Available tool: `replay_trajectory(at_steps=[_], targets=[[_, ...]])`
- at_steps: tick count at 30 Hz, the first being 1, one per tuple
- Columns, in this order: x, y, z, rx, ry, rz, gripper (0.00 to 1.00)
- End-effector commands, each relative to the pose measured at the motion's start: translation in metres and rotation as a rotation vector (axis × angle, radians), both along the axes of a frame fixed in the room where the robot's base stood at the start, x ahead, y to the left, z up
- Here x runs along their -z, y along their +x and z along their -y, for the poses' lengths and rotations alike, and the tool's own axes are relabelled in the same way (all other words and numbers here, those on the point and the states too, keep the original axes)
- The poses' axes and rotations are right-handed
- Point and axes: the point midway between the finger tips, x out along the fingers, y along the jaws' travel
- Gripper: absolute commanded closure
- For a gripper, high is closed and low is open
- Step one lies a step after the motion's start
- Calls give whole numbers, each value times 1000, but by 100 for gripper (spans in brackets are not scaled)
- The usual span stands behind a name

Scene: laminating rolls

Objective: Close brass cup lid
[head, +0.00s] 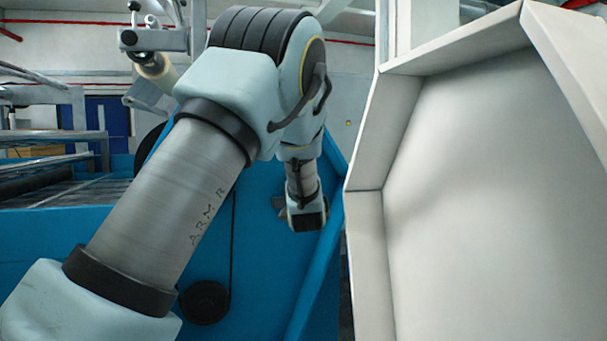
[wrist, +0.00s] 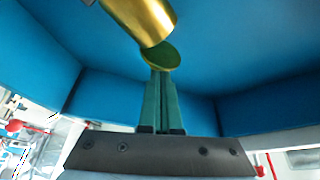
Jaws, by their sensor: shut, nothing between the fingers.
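The brass cup (wrist: 143,20) is at the top of the wrist view, tilted with its mouth end toward the lower right. Its round lid (wrist: 160,57) shows as a greenish oval with a brass edge, just below the mouth, and stands at an angle to it. My gripper (wrist: 161,74) has its two green fingers together, with nothing between them. The fingertips are right at the lid's lower edge; I cannot tell whether they touch it. In the head view my arm hides the cup and lid, and the fingers cannot be made out.
Blue machine panels (head: 265,270) surround the cup and my gripper. A large white panel with a raised rim (head: 365,240) stands close on the right of the head view. A dark round wheel (head: 205,302) sits low on the blue panel. Rollers (head: 50,182) lie at left.

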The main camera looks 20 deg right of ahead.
Motion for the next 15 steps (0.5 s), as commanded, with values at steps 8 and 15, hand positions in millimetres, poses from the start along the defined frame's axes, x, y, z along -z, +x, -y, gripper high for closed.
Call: replay_trajectory(at_steps=[8,15], targets=[[1,1,-2,-1,-48,-5,100],[1,1,-4,0,-84,-10,100]])
